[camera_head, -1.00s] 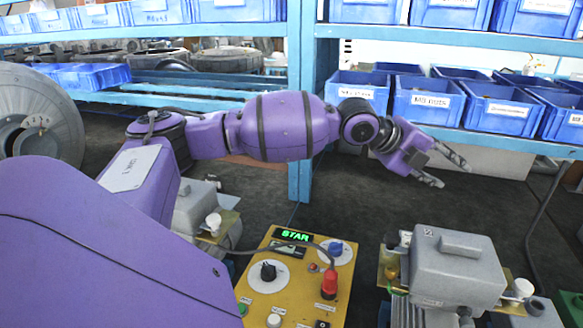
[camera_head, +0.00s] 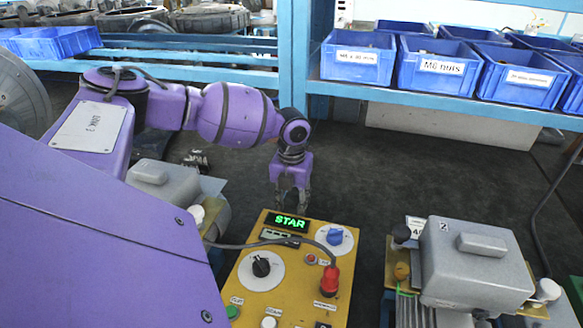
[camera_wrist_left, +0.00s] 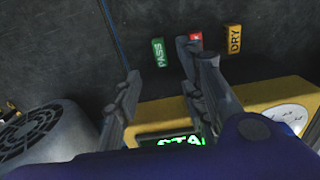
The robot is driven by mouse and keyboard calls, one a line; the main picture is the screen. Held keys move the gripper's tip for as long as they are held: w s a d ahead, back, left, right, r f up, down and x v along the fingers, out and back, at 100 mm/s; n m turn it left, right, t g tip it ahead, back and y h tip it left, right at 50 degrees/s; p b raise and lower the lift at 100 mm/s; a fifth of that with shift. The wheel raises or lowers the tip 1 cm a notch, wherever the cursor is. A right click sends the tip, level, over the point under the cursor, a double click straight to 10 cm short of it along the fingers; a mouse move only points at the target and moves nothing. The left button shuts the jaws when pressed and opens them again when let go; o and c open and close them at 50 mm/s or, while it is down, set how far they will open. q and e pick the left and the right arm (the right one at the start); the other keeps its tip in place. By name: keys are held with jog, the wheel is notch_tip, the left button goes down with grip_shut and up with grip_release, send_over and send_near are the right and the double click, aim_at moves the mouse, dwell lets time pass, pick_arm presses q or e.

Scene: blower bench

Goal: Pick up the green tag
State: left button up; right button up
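The green tag (camera_wrist_left: 159,52), marked PASS, lies on the dark surface in the left wrist view, beyond the yellow control box. I cannot make it out in the head view. My left gripper (camera_head: 291,197) points down behind the far edge of the control box. In the left wrist view its two fingers (camera_wrist_left: 158,64) are apart with nothing between them that they grip. The tag appears past the fingertips, close to the right finger in the picture. My right gripper is not in view.
The yellow control box (camera_head: 240,272) with a lit STAR display (camera_head: 290,223) stands close to the gripper. Grey blower machines (camera_head: 472,262) flank the box; blue bins (camera_head: 437,66) sit on the shelf behind.

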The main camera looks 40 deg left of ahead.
pick_arm(q)
notch_tip(320, 180, down, 8)
jog(key=shift+f, duration=0.2)
grip_shut()
dwell(0.4)
